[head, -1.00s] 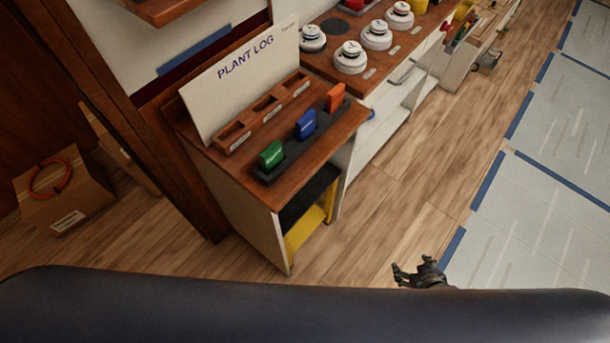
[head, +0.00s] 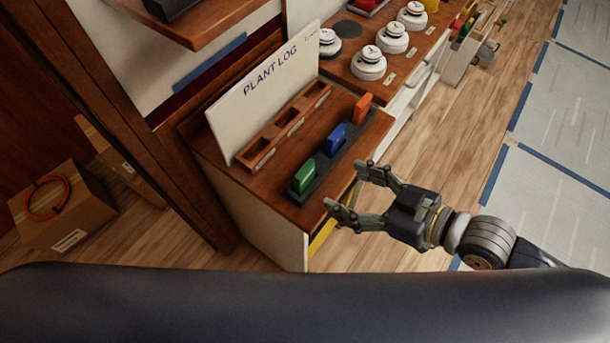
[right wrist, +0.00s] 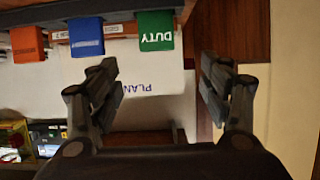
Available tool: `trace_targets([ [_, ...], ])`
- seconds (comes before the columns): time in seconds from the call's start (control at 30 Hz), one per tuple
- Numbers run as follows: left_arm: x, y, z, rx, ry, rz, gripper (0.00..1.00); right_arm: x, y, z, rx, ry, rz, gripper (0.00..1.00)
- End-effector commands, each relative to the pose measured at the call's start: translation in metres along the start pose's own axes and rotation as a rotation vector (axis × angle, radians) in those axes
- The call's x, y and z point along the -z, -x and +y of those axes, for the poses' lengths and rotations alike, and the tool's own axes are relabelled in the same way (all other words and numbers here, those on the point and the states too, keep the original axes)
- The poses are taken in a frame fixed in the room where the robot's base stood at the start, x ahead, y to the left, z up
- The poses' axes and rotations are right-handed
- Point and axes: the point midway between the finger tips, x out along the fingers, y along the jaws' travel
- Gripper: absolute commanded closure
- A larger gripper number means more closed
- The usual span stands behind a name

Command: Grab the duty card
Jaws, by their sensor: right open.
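The duty card is the green card (head: 304,176) standing upright at the near end of a dark slotted holder (head: 322,172) on the wooden desk top. In the right wrist view the green card (right wrist: 155,32) shows the word DUTY. My right gripper (head: 345,188) is open and empty, just right of the desk's edge, with its fingers pointing at the green card. In the right wrist view the card lies ahead, between the lines of the open fingers (right wrist: 158,75). My left gripper is out of view.
A blue card (head: 336,138) and an orange card (head: 362,108) stand in the same holder. Behind is an empty wooden compartment tray (head: 262,158) and a PLANT LOG board (head: 262,95). White round devices (head: 368,64) stand on the counter beyond. A shelf (head: 200,18) overhangs at upper left.

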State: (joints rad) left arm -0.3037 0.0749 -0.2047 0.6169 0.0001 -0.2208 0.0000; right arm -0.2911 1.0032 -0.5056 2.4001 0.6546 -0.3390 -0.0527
Motion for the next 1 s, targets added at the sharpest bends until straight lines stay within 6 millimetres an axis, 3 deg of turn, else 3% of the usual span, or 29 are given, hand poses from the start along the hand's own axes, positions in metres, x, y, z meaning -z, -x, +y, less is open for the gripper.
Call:
trace_targets([
  [0.23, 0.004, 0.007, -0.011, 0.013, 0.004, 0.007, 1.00, 0.002, -0.033, 0.001, -0.002, -0.001, 0.003, 0.28],
  [0.53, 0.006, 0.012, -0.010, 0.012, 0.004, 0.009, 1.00, 0.001, -0.052, 0.002, -0.001, 0.000, 0.001, 0.28],
  [0.8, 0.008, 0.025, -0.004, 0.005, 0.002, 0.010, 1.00, 0.001, -0.087, 0.005, -0.002, -0.001, 0.001, 0.28],
  [1.0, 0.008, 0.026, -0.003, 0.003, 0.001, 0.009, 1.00, -0.001, -0.099, 0.004, -0.001, 0.002, 0.000, 0.28],
])
